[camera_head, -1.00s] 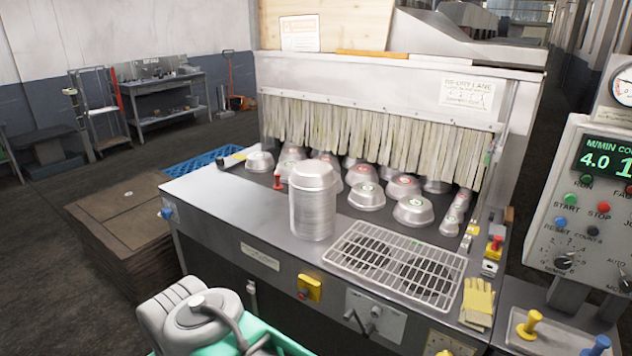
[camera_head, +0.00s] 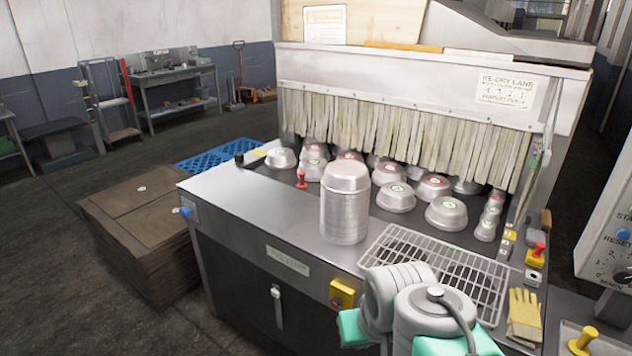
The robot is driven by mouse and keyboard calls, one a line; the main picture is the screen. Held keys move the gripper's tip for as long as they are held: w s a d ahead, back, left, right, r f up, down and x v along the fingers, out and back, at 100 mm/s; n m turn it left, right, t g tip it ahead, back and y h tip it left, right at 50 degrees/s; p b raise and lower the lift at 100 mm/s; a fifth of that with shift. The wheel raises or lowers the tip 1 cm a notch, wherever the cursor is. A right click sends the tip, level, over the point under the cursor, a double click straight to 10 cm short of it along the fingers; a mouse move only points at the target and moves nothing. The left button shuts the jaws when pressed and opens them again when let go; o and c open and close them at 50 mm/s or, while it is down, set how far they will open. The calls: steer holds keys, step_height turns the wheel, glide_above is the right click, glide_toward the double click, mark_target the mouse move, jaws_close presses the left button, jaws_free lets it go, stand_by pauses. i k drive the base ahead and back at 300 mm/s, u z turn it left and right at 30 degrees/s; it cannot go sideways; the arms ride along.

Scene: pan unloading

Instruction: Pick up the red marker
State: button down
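A small red peg-shaped marker (camera_head: 301,180) with a round knob stands upright on the steel table (camera_head: 240,200). It is left of a tall stack of metal pans (camera_head: 345,203) and in front of the upturned pans at the left end. A gap separates it from the stack. My grey and green arm links show at the lower right, in front of the wire rack. My gripper is not in the picture, so its fingers are hidden from me.
Several upturned pans (camera_head: 396,197) sit before a strip curtain (camera_head: 400,130). A wire rack (camera_head: 470,275), yellow gloves (camera_head: 524,316), a red-knobbed yellow block (camera_head: 536,256) and a yellow peg (camera_head: 582,338) are at the right. The table's front left is clear.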

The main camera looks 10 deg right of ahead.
mark_target(302, 184)
steer(key=u, duration=0.45)
steer(key=i, duration=0.6)
steer(key=u, duration=1.05)
steer(key=i, duration=2.05)
steer(key=z, duration=0.95)
steer(key=i, duration=0.6)
steer(key=z, duration=0.4)
